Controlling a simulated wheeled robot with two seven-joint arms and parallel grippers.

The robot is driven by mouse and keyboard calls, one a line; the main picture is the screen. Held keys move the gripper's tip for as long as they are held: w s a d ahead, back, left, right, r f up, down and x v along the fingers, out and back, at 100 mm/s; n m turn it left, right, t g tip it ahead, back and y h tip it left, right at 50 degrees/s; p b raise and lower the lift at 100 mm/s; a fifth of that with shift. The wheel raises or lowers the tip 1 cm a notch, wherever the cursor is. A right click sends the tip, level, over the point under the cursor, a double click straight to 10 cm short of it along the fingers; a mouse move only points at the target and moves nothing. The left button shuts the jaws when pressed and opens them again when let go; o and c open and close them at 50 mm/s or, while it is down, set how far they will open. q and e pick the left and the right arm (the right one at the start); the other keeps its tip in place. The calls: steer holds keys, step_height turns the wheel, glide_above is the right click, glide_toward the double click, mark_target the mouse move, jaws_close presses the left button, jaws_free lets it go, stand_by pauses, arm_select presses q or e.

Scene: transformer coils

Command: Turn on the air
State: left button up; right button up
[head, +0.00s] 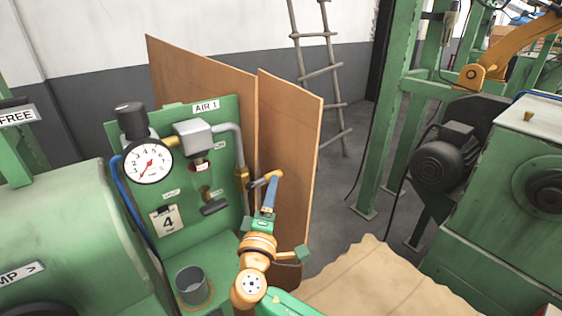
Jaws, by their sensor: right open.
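The air panel (228,120) is a green upright plate labelled AIR 1. A white round gauge (148,162) on it has a red needle pointing to the lower left. A grey pipe runs down to a brass fitting (242,179) at the panel's right edge. A blue lever (269,195) hangs there, pointing down and slightly left. My right gripper (264,214) is open, at the lower end of the lever, pointing up towards it. Its fingers are small and partly hidden, and I cannot tell whether they touch the lever. My left gripper is out of view.
A grey cup (192,285) stands on the green ledge below the panel. Brown boards (289,150) stand behind the panel. A green tank (60,235) is at left, and a machine with a motor (443,160) at right.

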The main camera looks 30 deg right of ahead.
mark_target(275, 172)
steer(key=p+x, duration=0.1)
steer(key=x, duration=0.1)
steer(key=r+x, duration=0.1)
steer(key=x, duration=0.2)
steer(key=shift+p, duration=0.4)
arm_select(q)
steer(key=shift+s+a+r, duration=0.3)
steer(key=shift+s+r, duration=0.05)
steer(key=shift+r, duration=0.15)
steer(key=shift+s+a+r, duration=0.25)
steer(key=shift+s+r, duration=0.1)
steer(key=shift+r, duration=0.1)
arm_select(e)
steer(key=shift+s+a+r, duration=0.15)
steer(key=shift+r, duration=0.05)
jaws_close()
